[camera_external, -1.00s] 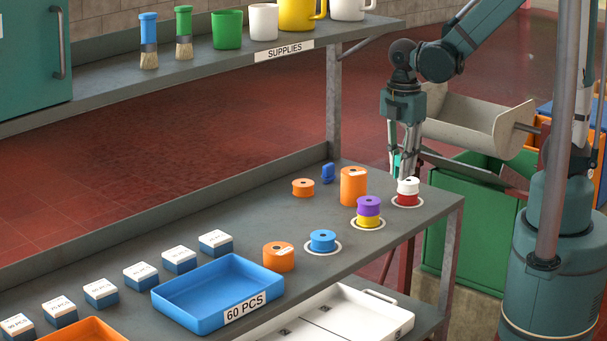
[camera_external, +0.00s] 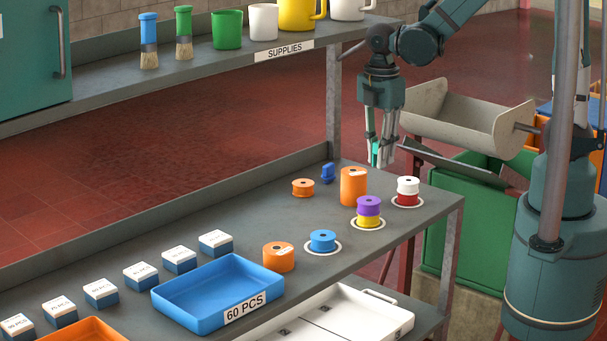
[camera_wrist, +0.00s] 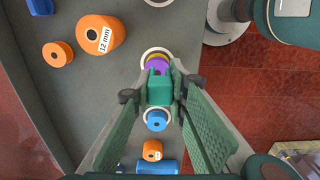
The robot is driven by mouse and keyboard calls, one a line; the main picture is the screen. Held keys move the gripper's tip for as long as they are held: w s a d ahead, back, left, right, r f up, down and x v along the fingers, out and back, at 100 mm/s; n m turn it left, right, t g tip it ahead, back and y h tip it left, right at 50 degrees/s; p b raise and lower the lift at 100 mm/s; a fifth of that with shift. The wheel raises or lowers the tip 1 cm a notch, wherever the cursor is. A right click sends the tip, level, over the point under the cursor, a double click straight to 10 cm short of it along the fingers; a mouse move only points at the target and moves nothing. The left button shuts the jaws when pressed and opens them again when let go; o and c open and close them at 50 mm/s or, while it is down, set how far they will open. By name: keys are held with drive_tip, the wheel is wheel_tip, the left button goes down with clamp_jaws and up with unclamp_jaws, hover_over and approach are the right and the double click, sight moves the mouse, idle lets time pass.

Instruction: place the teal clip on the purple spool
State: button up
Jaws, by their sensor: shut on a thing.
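In the wrist view the clip (camera_wrist: 160,88) sits between the fingertips. The purple spool (camera_external: 369,205) rests on a yellow spool (camera_external: 367,221), which stands in a white ring on the table. In the wrist view the purple spool (camera_wrist: 158,62) shows just beyond the clip, partly hidden by it.
A white spool on a red one (camera_external: 408,190) stands right of the purple spool. A tall orange spool (camera_external: 353,186) stands behind it. A blue spool (camera_external: 322,240) and a blue tray (camera_external: 218,291) lie to the left. A shelf (camera_external: 200,70) hangs above the table's left side.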

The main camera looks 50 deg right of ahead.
drive_tip(key=a, duration=0.1)
drive_tip(key=a+r, duration=0.1)
drive_tip(key=a+r+p, duration=0.1)
drive_tip(key=shift+w, duration=0.25)
drive_tip(key=shift+f, duration=0.1)
hover_over(369, 201)
drive_tip(key=shift+f, duration=2.85)
drive_tip(key=shift+f, duration=2.1)
drive_tip(key=shift+f, duration=0.2)
drive_tip(key=o, duration=0.8)
drive_tip(key=shift+c, duration=0.2)
